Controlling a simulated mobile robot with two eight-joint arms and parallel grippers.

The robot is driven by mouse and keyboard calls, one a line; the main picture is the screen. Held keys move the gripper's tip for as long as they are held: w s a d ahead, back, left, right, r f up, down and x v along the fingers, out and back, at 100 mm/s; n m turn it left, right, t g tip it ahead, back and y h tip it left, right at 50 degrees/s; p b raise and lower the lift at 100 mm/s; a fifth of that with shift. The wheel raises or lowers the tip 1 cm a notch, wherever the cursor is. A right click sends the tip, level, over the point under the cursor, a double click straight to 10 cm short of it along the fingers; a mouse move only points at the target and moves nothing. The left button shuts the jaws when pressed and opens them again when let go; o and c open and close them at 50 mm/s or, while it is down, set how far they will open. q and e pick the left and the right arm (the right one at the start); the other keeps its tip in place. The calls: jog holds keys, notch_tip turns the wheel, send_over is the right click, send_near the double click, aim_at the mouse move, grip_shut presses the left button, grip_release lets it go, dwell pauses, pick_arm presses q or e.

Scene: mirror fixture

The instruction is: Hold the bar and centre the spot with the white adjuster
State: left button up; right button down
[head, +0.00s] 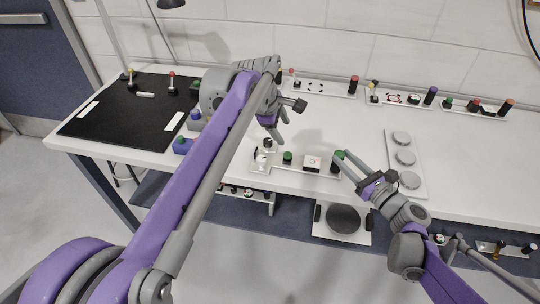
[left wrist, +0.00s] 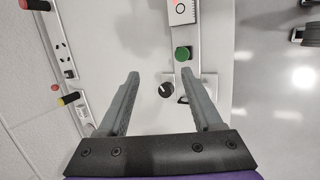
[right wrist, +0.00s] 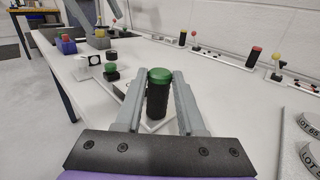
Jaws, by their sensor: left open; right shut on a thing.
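The fixture plate (head: 325,172) lies near the table's front edge. It carries an upright bar with a green top (right wrist: 158,95), a white target box (head: 312,162), a green knob (head: 287,158) and a round mirror (head: 261,157). A black knob with a white mark (left wrist: 166,89), possibly the white adjuster, stands beside the mirror. The target's ring shows with a small red spot (left wrist: 181,8), too small to judge its centring. My right gripper (right wrist: 164,75) is shut around the bar. My left gripper (left wrist: 160,76) is open and empty above the knob, not visibly touching it.
A black board (head: 130,112) with small posts lies at the left. Other fixture strips (head: 325,88) line the back wall. A white plate with grey discs (head: 418,181) is right of my right gripper. Table space behind the fixture is clear.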

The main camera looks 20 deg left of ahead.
aim_at(262, 158)
pick_arm(q)
jog(key=s+a+r+m+g+y, duration=0.2)
jog(key=s+a+r+m+g, duration=0.15)
jog(key=m+g, duration=0.2)
jog(key=shift+t, duration=0.25)
jog(key=f, duration=0.8)
jog(key=a+f, duration=0.1)
jog(key=f, duration=0.3)
jog(key=shift+s, duration=0.25)
jog(key=shift+c, duration=0.4)
jog(key=shift+r, duration=0.1)
grip_shut()
